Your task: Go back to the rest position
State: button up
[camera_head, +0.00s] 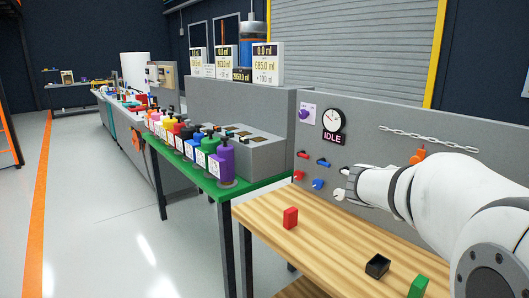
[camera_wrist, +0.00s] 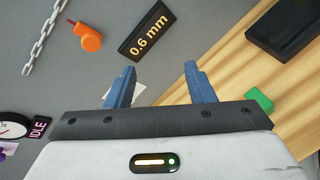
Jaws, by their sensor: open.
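My gripper (camera_wrist: 159,68) shows in the wrist view with its two blue fingers apart and nothing between them. Behind the fingers are the grey panel and a strip of the wooden bench (camera_wrist: 180,92). In the head view my white arm reaches in from the right, over the bench (camera_head: 262,213) and in front of the panel. Its wrist end is close to the small knobs, and the fingers cannot be made out there.
The panel carries a clock (camera_head: 333,120), an IDLE sign (camera_head: 332,139), a chain (camera_head: 428,137) and several knobs. Bottles (camera_head: 221,165) line the green table (camera_head: 240,190).

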jog(key=s+a+f+m+g+y+p, duration=0.2)
jog(key=s+a+m+y+p, duration=0.2)
jog(key=s+a+m+y, duration=0.2)
jog(key=s+a+f+m+g+y+p, duration=0.1)
jog(key=s+a+m+y+p, duration=0.4)
jog(key=s+a+m, duration=0.5)
jog(key=s+a+f, duration=0.1)
jog(key=s+a, duration=0.4)
jog(key=s, duration=0.1)
jog(key=shift+f+g+y, duration=0.4)
